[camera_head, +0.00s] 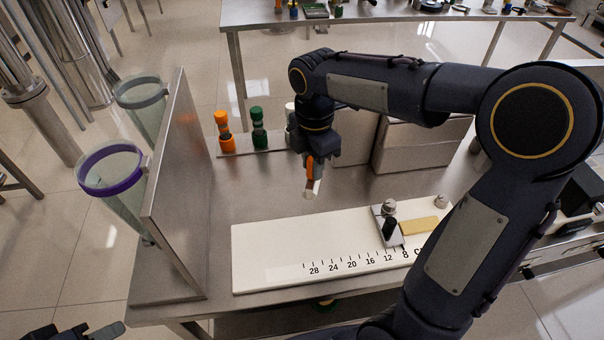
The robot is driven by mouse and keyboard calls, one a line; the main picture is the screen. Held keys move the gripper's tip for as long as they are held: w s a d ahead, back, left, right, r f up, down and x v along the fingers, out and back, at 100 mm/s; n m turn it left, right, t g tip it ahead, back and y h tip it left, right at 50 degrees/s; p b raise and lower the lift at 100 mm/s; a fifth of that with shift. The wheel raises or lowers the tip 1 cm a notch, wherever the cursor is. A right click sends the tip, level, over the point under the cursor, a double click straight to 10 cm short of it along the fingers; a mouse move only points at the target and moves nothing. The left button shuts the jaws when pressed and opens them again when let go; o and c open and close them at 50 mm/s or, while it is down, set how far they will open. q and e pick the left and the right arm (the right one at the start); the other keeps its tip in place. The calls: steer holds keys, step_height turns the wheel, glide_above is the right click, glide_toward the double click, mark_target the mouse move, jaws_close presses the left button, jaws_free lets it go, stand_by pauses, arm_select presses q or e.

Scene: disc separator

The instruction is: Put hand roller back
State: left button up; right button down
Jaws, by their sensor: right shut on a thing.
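My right gripper (314,172) is above the middle of the steel table, pointing down. It is shut on a slim orange-and-white thing (309,192), which looks like the hand roller. Its pale lower end hangs free above the table, and the gripper hides its upper part. A low metal rack (240,151) stands behind and to the left, holding an orange-topped item (223,131) and a green-topped item (259,129). My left gripper (84,331) shows only in part at the bottom left edge, with its jaws unclear.
A white ruled board (265,250) lies in front of the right gripper, with a small metal block (388,226) and a tan piece (419,226) on it. An upright metal panel (185,180) with clear funnels stands left. Grey boxes (415,148) stand behind.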

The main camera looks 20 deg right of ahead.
steer(key=shift+w+a+f, duration=0.15)
steer(key=shift+w+f, duration=0.3)
steer(key=shift+f, duration=0.65)
steer(key=shift+w+a+f, duration=0.1)
steer(key=shift+w+f, duration=0.4)
steer(key=shift+f, duration=0.6)
steer(key=shift+w+a+f, duration=0.15)
steer(key=shift+w+f, duration=0.3)
steer(key=shift+f, duration=0.65)
steer(key=shift+f, duration=0.1)
steer(key=c, duration=1.2)
jaws_free()
